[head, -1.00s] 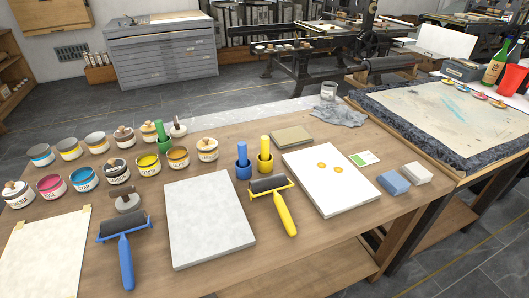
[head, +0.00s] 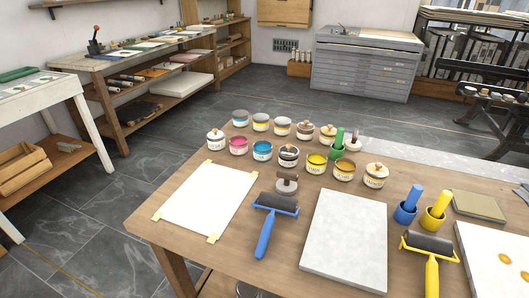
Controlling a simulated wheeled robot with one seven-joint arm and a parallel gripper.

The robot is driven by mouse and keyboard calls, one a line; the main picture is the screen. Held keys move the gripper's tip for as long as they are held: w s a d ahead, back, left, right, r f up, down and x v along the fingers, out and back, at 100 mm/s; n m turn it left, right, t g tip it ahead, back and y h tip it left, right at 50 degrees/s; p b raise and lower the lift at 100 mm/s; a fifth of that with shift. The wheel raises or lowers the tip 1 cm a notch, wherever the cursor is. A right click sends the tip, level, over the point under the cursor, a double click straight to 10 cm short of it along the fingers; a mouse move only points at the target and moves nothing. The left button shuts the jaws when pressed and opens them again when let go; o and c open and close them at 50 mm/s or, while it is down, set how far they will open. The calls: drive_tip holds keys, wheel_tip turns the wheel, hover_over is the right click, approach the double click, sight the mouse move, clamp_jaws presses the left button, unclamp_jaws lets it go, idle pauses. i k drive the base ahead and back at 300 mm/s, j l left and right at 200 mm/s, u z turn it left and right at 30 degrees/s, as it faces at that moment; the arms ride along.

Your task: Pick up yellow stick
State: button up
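The yellow stick (head: 441,201) stands upright, leaning slightly, in a yellow cup (head: 432,220) on the right part of the wooden table. Its lower end is hidden inside the cup. A blue stick (head: 414,195) stands in a blue cup (head: 404,214) just to the left. A yellow-handled roller (head: 430,244) lies in front of the yellow cup. My gripper is not in view.
Several ink cans (head: 262,151) and a green stick (head: 338,139) stand toward the back of the table (head: 231,258). A grey slab (head: 345,240), a blue-handled roller (head: 266,228) and a taped paper sheet (head: 205,198) lie in front. Grey floor is clear left of the table.

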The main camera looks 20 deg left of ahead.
sight(444, 199)
drive_tip(key=i+j+z, duration=0.4)
drive_tip(key=j+z, duration=0.15)
drive_tip(key=i+j+z, duration=0.15)
drive_tip(key=j+z, duration=0.15)
drive_tip(key=i+j+z, duration=0.1)
drive_tip(key=j+z, duration=0.15)
drive_tip(key=j, duration=0.25)
